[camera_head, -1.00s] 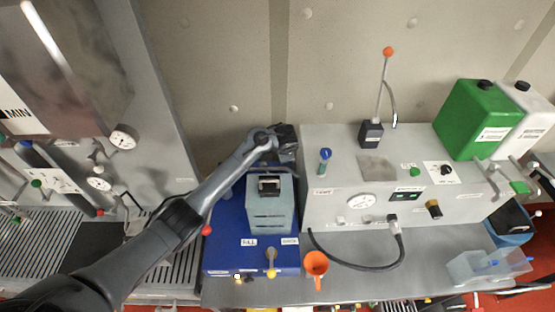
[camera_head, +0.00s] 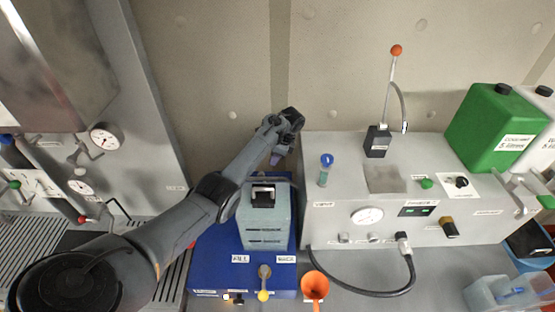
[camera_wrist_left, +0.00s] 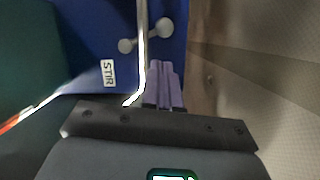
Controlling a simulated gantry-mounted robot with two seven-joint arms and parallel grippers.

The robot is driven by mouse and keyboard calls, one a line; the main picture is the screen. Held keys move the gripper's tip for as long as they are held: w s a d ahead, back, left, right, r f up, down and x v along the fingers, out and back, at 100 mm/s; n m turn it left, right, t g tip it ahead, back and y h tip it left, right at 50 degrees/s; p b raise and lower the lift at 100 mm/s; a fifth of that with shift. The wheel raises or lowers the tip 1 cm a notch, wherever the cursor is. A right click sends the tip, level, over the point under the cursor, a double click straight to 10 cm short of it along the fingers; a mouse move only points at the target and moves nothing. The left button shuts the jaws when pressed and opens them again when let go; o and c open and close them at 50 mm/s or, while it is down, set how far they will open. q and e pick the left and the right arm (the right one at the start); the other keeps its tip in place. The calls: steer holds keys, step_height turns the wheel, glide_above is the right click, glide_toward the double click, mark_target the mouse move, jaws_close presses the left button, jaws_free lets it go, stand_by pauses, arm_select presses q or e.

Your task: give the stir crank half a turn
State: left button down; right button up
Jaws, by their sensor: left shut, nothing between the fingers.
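The blue box (camera_head: 215,268) with a grey-green block (camera_head: 266,222) on top stands left of centre in the head view. In the left wrist view, a STIR label (camera_wrist_left: 107,73) is on its blue side, beside a bright bent metal rod with round knobs, which appears to be the stir crank (camera_wrist_left: 142,45). My left gripper (camera_head: 279,158) is behind the block, fingers pointing down. Its purple fingers (camera_wrist_left: 164,85) are shut and empty, close to the right of the rod. I cannot tell whether they touch it. The crank is hidden in the head view. My right gripper is not in view.
A grey console (camera_head: 330,220) with a gauge and knobs stands close to the right of the blue box. An orange funnel (camera_head: 315,285) is at the front. A green canister (camera_head: 492,130) stands at the right. The wall is close behind the gripper.

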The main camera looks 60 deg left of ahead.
mark_target(264, 180)
arm_select(q)
steer(key=x, duration=0.6)
steer(key=shift+f, duration=0.15)
steer(key=shift+s+a+f, duration=0.15)
steer(key=shift+a+f, duration=0.05)
steer(key=shift+f, duration=0.4)
steer(key=shift+s+a+n, duration=0.2)
steer(key=shift+s+n, duration=0.05)
steer(key=shift+n, duration=0.45)
